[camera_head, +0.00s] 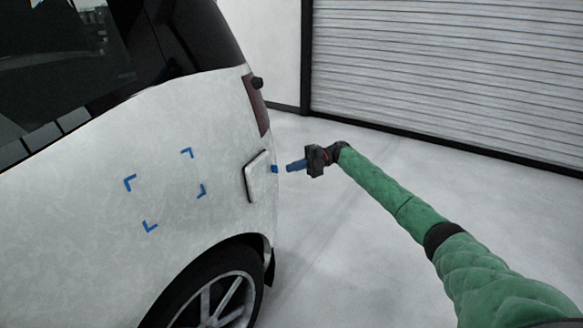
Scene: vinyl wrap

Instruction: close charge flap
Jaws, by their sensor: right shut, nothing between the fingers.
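The charge flap (257,176) stands out from the side of the white car (110,215), hinged open, in the middle of the head view. A small blue piece (274,169) shows at the flap's right side. The charge opening behind the flap is hidden. My left gripper is not in view.
Blue corner marks (186,152) are on the car panel left of the flap. The rear wheel (215,300) is below it and the tail light (255,104) above. The floor right of the car is clear up to the roller door (450,75).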

